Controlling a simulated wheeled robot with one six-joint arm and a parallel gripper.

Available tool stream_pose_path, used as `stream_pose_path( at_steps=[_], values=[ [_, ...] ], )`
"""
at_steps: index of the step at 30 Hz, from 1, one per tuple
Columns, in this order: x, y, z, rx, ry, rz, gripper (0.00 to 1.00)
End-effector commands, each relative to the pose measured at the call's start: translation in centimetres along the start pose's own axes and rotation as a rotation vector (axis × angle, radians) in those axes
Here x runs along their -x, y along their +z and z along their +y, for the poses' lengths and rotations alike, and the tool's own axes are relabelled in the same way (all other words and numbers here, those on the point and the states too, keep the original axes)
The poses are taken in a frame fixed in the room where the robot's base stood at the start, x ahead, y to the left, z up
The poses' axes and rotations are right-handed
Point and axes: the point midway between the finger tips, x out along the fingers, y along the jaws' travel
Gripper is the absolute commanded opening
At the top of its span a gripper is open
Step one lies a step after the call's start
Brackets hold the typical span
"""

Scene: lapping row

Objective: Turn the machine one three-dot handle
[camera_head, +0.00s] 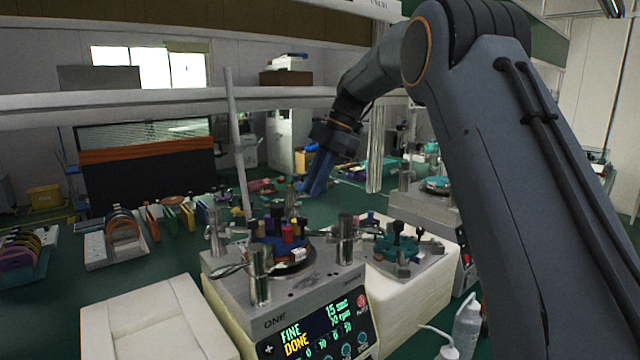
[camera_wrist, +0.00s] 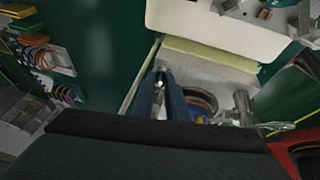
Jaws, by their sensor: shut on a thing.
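Machine one (camera_head: 285,307) stands at the front centre in the head view, marked ONE, with its lit panel showing FINE and DONE. Metal posts with side handles stand around its round plate, among them a left one (camera_head: 217,232), a front one (camera_head: 260,276) and a right one (camera_head: 345,238). My gripper (camera_head: 312,186) points down at the machine's far side, its blue fingers shut. In the wrist view my gripper (camera_wrist: 164,88) is closed on a slim metal handle (camera_wrist: 159,84), mostly hidden between the fingers.
Coloured pieces stand on the machine's blue plate (camera_head: 268,246). A second machine (camera_head: 425,208) stands behind to the right. Racks of coloured rings (camera_head: 122,232) stand left.

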Motion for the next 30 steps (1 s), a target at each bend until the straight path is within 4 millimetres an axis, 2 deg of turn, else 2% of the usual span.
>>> stream_pose_path(
  at_steps=[4,5,7,8,19,30],
  values=[
    [0.1,-0.1,0.2,0.001,0.006,0.001,0.00],
    [0.1,-0.1,0.2,0.001,0.006,0.001,0.18],
    [0.1,0.0,0.1,0.000,0.006,0.000,0.30],
    [0.1,0.0,0.1,0.000,0.006,0.000,0.32],
    [0.7,0.2,0.1,-0.002,0.007,-0.001,0.32],
    [6.2,0.3,0.2,-0.002,0.007,-0.001,0.32]
  ],
)
